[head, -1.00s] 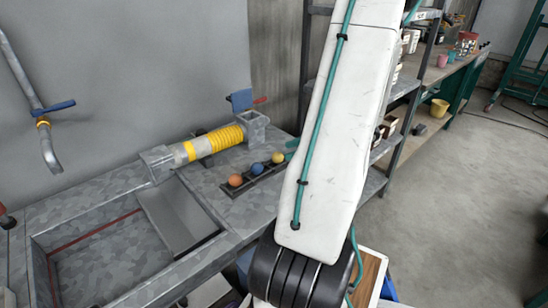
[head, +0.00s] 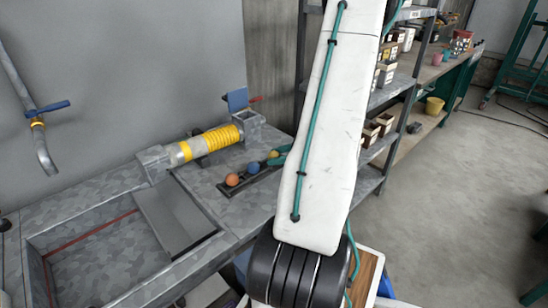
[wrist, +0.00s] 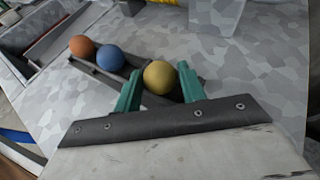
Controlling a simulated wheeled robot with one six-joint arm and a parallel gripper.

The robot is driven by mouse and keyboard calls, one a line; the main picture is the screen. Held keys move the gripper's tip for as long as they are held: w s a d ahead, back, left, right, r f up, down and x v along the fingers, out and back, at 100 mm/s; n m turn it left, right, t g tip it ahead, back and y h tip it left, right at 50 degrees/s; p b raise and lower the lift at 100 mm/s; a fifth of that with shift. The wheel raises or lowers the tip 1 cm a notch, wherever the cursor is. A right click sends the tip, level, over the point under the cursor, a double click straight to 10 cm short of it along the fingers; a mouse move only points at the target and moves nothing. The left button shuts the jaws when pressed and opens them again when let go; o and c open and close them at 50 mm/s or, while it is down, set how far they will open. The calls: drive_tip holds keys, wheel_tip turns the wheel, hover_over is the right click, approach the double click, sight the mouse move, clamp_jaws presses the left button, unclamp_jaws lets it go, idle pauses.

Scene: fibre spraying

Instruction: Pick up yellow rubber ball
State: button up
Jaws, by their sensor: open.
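The yellow ball (wrist: 160,77) sits at the right end of a dark narrow rack in the wrist view, beside a blue ball (wrist: 110,57) and an orange ball (wrist: 81,47). My gripper (wrist: 161,82) has two green fingers, open, one on each side of the yellow ball. I cannot tell whether they touch it. In the head view the yellow ball (head: 273,155) shows next to a green fingertip (head: 281,157); my arm hides most of the gripper. The rack (head: 226,190) lies on the grey mottled bench.
A yellow and grey cylinder (head: 205,145) lies behind the rack on the bench (head: 85,215). A sunken basin (head: 100,258) is at the left. A pipe with a blue handle (head: 48,109) hangs on the left wall. Shelves (head: 370,182) stand to the right.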

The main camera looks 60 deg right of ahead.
drive_tip(key=c, duration=0.6)
drive_tip(key=shift+r, duration=0.1)
